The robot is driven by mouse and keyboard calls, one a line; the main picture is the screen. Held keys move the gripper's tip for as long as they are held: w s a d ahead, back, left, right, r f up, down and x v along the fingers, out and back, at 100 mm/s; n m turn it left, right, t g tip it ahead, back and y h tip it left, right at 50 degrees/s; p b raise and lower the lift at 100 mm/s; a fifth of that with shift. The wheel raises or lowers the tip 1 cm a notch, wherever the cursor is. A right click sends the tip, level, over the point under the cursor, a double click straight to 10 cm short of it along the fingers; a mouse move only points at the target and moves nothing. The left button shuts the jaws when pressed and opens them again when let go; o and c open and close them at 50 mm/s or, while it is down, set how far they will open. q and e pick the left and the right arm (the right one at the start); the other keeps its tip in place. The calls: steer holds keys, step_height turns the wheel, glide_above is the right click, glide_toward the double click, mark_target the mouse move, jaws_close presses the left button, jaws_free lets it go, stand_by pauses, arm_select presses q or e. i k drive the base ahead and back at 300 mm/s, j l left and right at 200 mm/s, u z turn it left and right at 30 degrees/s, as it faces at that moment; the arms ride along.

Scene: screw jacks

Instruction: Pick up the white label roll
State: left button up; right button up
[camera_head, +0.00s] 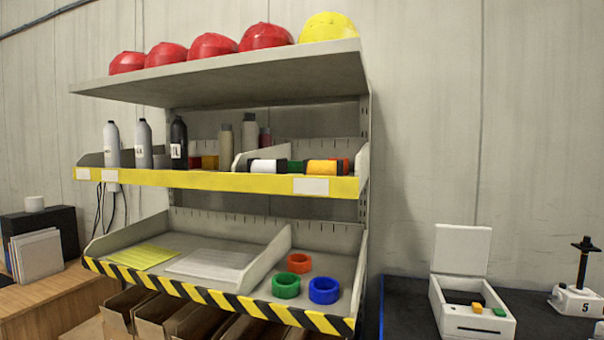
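A white roll-like cylinder with a dark end (262,166) lies on its side on the middle shelf, in the right compartment. Neither of my grippers shows in the head view, and nothing touches either white piece.
The shelf rack (330,184) has yellow and striped front lips. Beside the white cylinder lie green and orange rolls (322,167). Bottles (178,142) stand left. Colored rings (324,290) lie below; helmets (265,36) sit on top. A white printer-like box (470,318) stands right.

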mark_target(255, 165)
steer(key=i+j+z, duration=0.15)
steer(key=j+z, duration=0.2)
steer(key=j, duration=1)
steer(key=j+z, duration=0.3)
steer(key=j, duration=1.1)
